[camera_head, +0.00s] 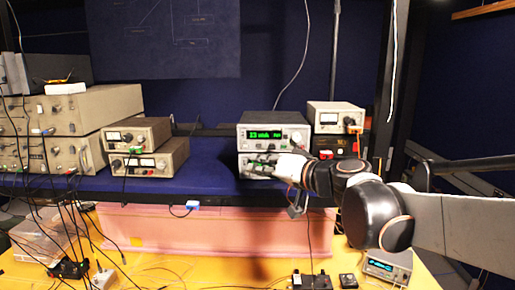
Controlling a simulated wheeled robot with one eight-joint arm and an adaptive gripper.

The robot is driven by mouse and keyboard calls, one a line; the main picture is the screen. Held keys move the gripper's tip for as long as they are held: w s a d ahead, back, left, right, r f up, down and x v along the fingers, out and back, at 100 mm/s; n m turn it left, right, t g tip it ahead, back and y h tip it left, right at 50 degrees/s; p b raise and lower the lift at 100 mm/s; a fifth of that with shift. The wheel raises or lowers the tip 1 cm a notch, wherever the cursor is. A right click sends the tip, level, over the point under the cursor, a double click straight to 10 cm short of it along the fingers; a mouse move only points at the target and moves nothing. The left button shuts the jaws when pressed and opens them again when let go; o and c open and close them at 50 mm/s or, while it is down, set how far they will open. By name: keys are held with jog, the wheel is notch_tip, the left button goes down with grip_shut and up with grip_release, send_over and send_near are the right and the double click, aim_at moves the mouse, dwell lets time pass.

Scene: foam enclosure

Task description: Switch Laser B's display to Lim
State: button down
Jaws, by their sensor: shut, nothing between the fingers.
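Two grey instruments are stacked on the blue shelf at the centre. The upper instrument (274,123) has a lit green display (265,134), with a knob to its right. Its small text is hard to read. The lower instrument (243,172) has its front largely hidden by my gripper. I cannot read a label saying which one is Laser B, and no Lim marking is legible. My gripper (264,166) comes in from the right, in front of the lower instrument. Its fingers are shut with nothing between them. I cannot tell whether they touch the panel.
A cream instrument (336,107) on a dark box stands right of the stack. Two smaller stacked units (138,134) and large beige racks (92,102) with cables stand left. Below are a pink foam block (200,232) and a yellow table (150,275) with wires and devices.

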aim_at(259, 146)
jog(key=w+b, duration=0.1)
jog(key=w, duration=0.6)
jog(key=shift+w+d, duration=0.1)
dwell(1.4)
jog(key=shift+w, duration=0.35)
jog(key=shift+w+r, duration=0.1)
jog(key=shift+w, duration=0.25)
dwell(1.3)
jog(key=shift+s, duration=0.2)
jog(key=shift+s+d+b, duration=0.25)
jog(key=shift+s+b, duration=0.05)
jog(key=shift+s, duration=0.1)
